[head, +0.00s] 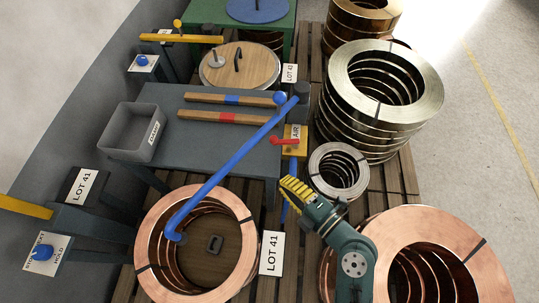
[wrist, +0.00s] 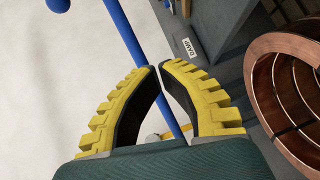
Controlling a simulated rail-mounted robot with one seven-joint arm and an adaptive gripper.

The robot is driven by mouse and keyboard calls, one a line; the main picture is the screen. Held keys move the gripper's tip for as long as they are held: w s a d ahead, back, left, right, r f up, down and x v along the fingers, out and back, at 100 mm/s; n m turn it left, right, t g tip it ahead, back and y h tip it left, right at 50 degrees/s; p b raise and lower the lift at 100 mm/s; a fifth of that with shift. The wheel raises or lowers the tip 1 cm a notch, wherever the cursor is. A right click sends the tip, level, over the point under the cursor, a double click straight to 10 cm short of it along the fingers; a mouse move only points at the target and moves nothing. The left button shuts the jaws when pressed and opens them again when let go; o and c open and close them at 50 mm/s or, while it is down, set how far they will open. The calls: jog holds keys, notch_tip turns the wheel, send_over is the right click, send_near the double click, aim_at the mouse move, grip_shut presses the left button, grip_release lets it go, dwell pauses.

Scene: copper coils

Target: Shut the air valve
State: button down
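The air valve has a red lever handle (head: 284,141) on a yellow block with an AIR label (head: 296,132), at the right edge of the grey table in the head view. The lever points left, roughly level in the picture. My gripper (head: 287,182) is below the valve in the head view, apart from the lever. In the wrist view my gripper (wrist: 159,68) has its yellow, black-padded fingers with tips almost touching and nothing held between them. A blue bar (wrist: 128,35) passes behind the fingers there. I cannot make out the valve in the wrist view.
The long blue bar (head: 232,157) slants across the grey table (head: 205,150) close to the valve. A small silver coil (head: 338,171) stands right of my gripper. Copper coils (head: 155,225) stand lower left and lower right. A grey bin (head: 118,137) is on the table's left.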

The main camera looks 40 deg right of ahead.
aim_at(284, 142)
jog(key=w+d+f, duration=0.1)
jog(key=w+d, duration=0.2)
jog(key=w, duration=0.2)
jog(key=w+d+f+h, duration=0.1)
jog(key=w+d+f, duration=0.1)
jog(key=w, duration=0.4)
jog(key=shift+d+m, duration=0.3)
jog(key=shift+d, duration=0.35)
jog(key=shift+w, duration=0.1)
